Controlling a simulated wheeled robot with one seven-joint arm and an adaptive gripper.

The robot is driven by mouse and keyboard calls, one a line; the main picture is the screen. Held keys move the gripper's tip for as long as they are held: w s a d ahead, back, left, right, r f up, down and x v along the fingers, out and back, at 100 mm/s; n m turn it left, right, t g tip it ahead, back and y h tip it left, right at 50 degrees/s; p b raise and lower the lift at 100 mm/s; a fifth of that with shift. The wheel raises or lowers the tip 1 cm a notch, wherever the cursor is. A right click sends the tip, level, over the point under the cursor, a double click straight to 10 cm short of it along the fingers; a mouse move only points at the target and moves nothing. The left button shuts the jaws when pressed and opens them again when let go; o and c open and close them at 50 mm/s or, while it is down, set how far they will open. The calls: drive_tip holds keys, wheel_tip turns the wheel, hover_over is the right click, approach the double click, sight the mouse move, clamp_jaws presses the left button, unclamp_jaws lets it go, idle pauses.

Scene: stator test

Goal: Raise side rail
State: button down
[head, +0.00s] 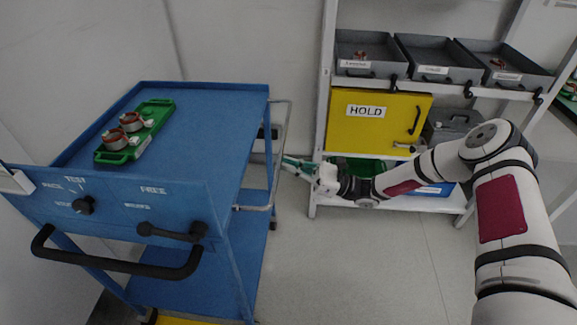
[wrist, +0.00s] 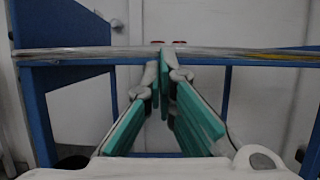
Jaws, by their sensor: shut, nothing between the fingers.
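The side rail (head: 280,133) is a thin grey metal bar along the right side of the blue cart (head: 222,118), standing out from the deck edge, with its ends bent back to the cart. In the wrist view the rail (wrist: 90,53) runs level across the whole picture. My gripper (head: 287,162) has green finger pads. It is shut and empty, and its tips are close to the rail's middle from the right. In the wrist view the tips of my gripper (wrist: 163,62) overlap the rail's lower line; I cannot tell whether they touch it.
A green tray (head: 150,145) with two copper-wound stators sits on the cart's deck. The cart's front has a knob (head: 84,205), a lever (head: 172,232) and a black push handle (head: 115,265). A shelf with grey bins and a yellow HOLD box (head: 378,122) stands behind my arm. Floor right of the cart is clear.

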drive_tip(key=a+r+h+p, duration=0.1)
drive_tip(key=r+h+p, duration=0.2)
drive_tip(key=a+r+h+p, duration=0.1)
drive_tip(key=r+h+p, duration=0.2)
drive_tip(key=h, duration=0.1)
drive_tip(key=r+h+p, duration=0.3)
drive_tip(key=h, duration=0.1)
drive_tip(key=shift+a, duration=0.4)
drive_tip(key=shift+w+a+r+g+h, duration=0.1)
drive_tip(key=shift+a+r+h, duration=0.3)
drive_tip(key=shift+a+h, duration=0.2)
drive_tip(key=shift+s+a+r+g+h, duration=0.1)
drive_tip(key=shift+a+r+h, duration=0.25)
drive_tip(key=shift+a+h, duration=0.25)
drive_tip(key=shift+w+a+r+g+h, duration=0.1)
drive_tip(key=shift+a+r+h, duration=0.3)
drive_tip(key=shift+a+h, duration=0.15)
drive_tip(key=shift+d+r, duration=0.1)
drive_tip(key=shift+d, duration=0.05)
